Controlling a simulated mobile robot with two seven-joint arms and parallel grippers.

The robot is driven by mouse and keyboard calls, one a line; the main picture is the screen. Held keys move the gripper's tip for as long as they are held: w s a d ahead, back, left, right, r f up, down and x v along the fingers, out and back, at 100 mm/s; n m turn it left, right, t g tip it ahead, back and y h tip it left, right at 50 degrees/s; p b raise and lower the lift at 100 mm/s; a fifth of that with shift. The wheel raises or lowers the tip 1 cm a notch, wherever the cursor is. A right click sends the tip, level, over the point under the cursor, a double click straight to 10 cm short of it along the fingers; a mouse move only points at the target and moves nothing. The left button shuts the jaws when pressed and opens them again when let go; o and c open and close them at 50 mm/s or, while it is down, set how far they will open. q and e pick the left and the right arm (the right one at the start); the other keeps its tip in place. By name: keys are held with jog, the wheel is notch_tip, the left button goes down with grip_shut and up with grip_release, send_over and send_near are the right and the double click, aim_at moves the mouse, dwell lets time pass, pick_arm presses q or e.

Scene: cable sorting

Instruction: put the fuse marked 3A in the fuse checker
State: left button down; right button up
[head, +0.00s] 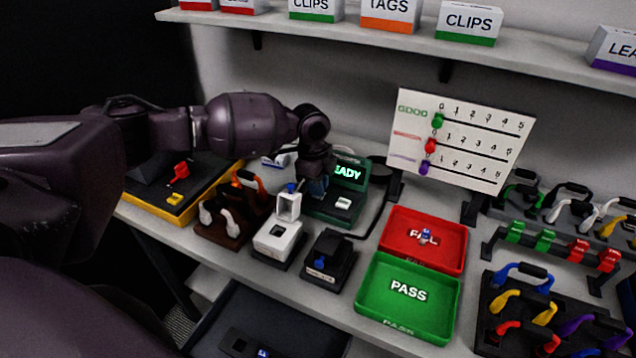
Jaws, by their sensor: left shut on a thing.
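My left gripper (317,190) reaches in from the left and points down in front of the dark green device with a lit READY screen (348,173). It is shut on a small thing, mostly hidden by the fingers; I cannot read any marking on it. A white box (279,240) with its lid raised stands just left of and nearer than the gripper. A black box (329,259) with a small blue part stands to its right. I cannot tell from labels which device is the fuse checker. No 3A marking is legible. My right gripper is not in view.
A red FAIL tray (451,240) holds a small blue and white item (425,236). A green PASS tray (370,303) looks empty. A scoring board (470,125) stands behind. Racks of coloured cables (530,300) fill the right. A brown cable rack (226,235) stands left of the white box.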

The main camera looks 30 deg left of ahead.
pick_arm(q)
jog(key=c, duration=1.1)
grip_release()
jog(key=shift+c, duration=0.2)
jog(key=o, duration=0.7)
jog(key=shift+c, duration=0.2)
